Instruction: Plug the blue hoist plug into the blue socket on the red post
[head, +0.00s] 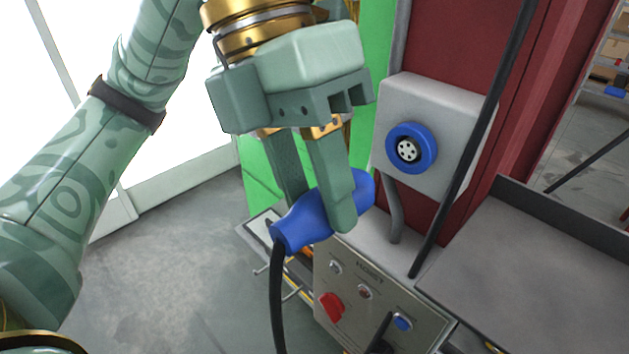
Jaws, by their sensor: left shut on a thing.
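The blue hoist plug (302,222) is held between the fingers of my left gripper (325,215), which is shut on it. A black cable hangs down from the plug's lower left end. The plug's other end points up and to the right, partly hidden behind a finger. The blue socket (428,150), a round ring with a pale, holed face, sits on a grey box (455,118) on the red post (450,50). The plug is left of and below the socket, apart from it. My right gripper is not in view.
A control panel (345,275) with a red switch and several buttons lies below the socket. A dark cable or rod (485,120) runs slantwise past the box's right side. A grey tray (560,270) stands at the lower right. A green panel (375,45) is behind my gripper.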

